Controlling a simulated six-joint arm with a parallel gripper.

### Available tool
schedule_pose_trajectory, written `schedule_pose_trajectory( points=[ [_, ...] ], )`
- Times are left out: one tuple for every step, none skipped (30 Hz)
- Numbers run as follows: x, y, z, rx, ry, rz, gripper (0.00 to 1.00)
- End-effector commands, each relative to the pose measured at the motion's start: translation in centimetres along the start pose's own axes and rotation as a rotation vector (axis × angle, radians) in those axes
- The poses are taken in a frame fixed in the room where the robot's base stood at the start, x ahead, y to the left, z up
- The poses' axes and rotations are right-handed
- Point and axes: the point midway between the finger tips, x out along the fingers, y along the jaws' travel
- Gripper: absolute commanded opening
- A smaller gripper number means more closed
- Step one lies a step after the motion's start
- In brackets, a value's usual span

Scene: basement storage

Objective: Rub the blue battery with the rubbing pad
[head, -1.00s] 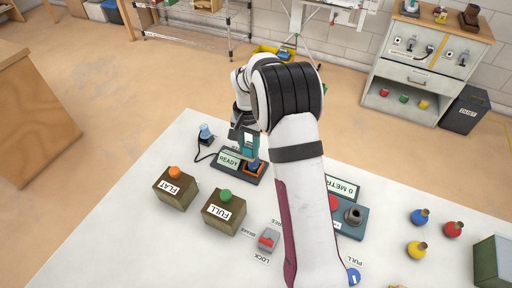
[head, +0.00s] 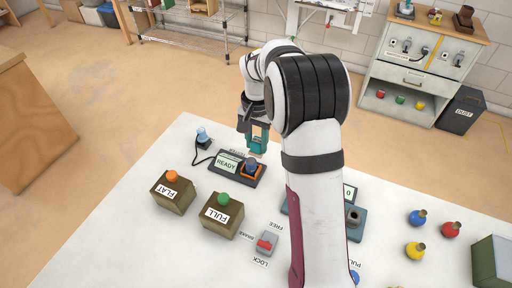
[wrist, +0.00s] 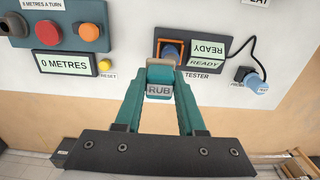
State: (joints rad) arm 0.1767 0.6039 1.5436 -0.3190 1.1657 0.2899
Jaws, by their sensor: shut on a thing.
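The blue battery (head: 251,164) sits in the orange-framed slot of the dark tester (head: 224,174), whose display reads READY. It also shows in the wrist view (wrist: 171,50), partly hidden behind the pad. My gripper (head: 257,147) is shut on the rubbing pad (wrist: 160,88), a small block with a pale top and a grey face marked RUB, between teal fingers. In the head view the fingertips are just behind the battery and look a little above it, apart from it. The pad is hard to make out there.
A light-blue capped piece (head: 203,135) on a cable stands left of the tester. The FLAT block (head: 172,193) and FULL block (head: 221,215) stand in front. A red lever switch (head: 267,243) and a metre unit (head: 355,223), partly behind my arm, lie right.

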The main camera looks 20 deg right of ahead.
Motion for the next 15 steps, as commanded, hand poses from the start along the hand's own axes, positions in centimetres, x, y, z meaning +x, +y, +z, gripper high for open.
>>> schedule_pose_trajectory(
  points=[
    [-0.4,0.0,0.0,0.001,0.0,-0.001,0.0],
    [-0.7,0.0,0.0,0.0,0.001,-0.001,0.0],
    [-1.1,0.0,0.0,0.0,0.0,-0.001,0.0],
    [-1.3,0.0,0.0,0.0,0.0,-0.001,0.0],
    [-1.6,0.0,0.0,-0.001,0.001,-0.001,0.0],
    [-2.0,0.0,0.0,-0.001,0.001,-0.001,0.0],
    [-2.2,0.0,0.0,0.0,0.001,-0.001,0.0],
    [-2.5,0.0,0.0,0.0,0.001,-0.001,0.0],
    [-2.7,0.0,0.0,0.0,0.001,0.0,0.0],
    [-2.9,0.0,0.0,0.001,0.0,0.0,0.0],
    [-3.0,0.0,0.0,0.001,-0.001,0.0,0.0],
    [-3.1,0.0,0.0,0.001,-0.001,0.0,0.0],
    [-3.1,0.0,0.0,0.0,-0.001,0.0,0.0],
    [-3.2,0.0,0.0,0.0,-0.001,0.0,0.0],
    [-3.2,0.0,0.0,0.0,-0.001,0.0,0.0]
  ],
)
